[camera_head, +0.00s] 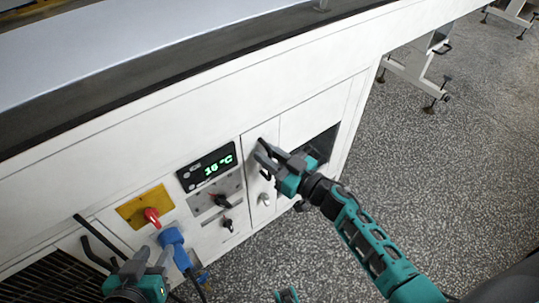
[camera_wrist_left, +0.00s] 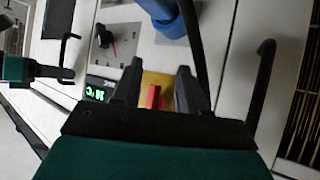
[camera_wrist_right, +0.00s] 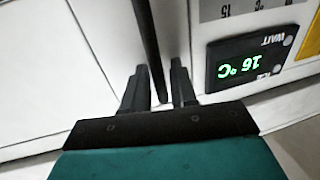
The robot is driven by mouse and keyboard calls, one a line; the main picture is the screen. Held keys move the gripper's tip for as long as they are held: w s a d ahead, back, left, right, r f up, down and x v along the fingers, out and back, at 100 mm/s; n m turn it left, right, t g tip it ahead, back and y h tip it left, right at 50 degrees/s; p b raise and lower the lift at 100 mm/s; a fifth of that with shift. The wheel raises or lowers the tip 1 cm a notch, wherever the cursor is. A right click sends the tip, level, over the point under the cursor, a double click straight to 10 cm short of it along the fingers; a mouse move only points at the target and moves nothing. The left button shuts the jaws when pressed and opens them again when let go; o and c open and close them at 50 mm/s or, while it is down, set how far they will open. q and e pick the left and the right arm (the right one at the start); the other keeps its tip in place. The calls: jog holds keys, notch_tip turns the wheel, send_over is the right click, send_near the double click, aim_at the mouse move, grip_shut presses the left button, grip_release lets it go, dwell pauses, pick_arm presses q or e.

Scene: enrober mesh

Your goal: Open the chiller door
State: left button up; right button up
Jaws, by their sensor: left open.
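The white cabinet front has a panel (camera_head: 262,135) right of the temperature display, with a black bar handle; I take it for the chiller door, and it looks shut. My right gripper (camera_head: 264,156) is at this handle and covers part of it. In the right wrist view the black handle (camera_wrist_right: 148,40) runs down between the fingers of my right gripper (camera_wrist_right: 158,88), which stand apart with small gaps beside the bar. My left gripper (camera_head: 152,258) is open and empty before the lower left cabinet front. The handle (camera_wrist_left: 68,50) also shows in the left wrist view.
The display (camera_head: 207,166) reads 16 °C. Left of it are a red knob (camera_head: 151,215) on a yellow plate and a blue plug (camera_head: 172,238) with a cable, close to my left gripper. Another black handle (camera_head: 98,232) is beside a dark grille (camera_head: 45,280).

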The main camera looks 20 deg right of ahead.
grip_shut()
jog(key=shift+s, duration=0.1)
